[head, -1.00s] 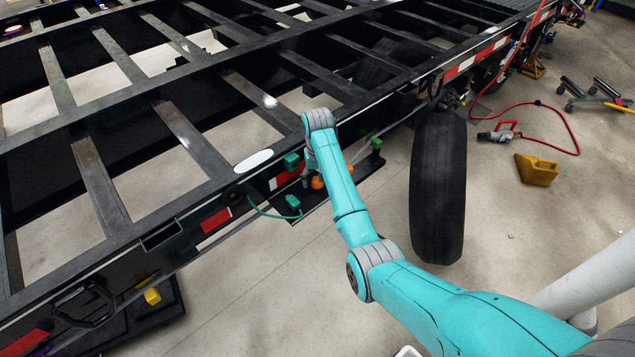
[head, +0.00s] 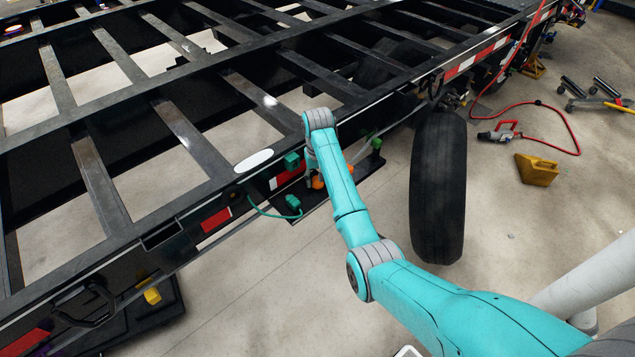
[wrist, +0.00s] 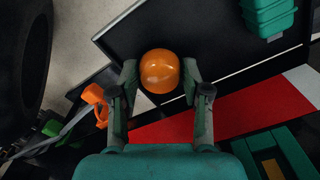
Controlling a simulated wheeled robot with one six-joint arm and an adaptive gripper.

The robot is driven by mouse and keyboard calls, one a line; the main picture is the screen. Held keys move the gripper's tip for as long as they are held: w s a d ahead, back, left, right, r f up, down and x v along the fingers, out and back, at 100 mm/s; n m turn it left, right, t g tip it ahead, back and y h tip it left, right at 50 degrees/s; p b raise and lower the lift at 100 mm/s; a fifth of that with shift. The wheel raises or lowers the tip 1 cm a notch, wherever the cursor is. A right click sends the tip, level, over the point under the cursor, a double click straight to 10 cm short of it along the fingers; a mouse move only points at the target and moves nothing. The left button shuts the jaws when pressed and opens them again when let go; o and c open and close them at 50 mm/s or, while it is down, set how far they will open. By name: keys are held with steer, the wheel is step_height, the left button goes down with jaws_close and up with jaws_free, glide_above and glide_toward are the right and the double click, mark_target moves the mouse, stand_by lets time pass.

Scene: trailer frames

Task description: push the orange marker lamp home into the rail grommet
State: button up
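The orange marker lamp (wrist: 160,71) shows its rounded dome in the wrist view, in front of a dark shelf. My gripper (wrist: 160,76) has a fingertip close against each side of it and appears shut on it. The lamp's far side is hidden. In the head view a bit of orange, likely the lamp (head: 317,183), shows below my wrist, and my arm hides most of my gripper. The trailer rail (head: 190,215) runs beside it with red and white tape. I cannot make out the grommet for sure.
A dark shelf (head: 350,192) by the rail bears a green connector (head: 293,202) on a cable. A green box (head: 291,160) is at the rail. A tyre (head: 438,190) stands right of my arm. An orange hook-like part (wrist: 97,103) lies left of my fingers.

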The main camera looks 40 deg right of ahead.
steer(key=c, duration=0.5)
steer(key=shift+r, duration=1.5)
steer(key=shift+a, duration=0.1)
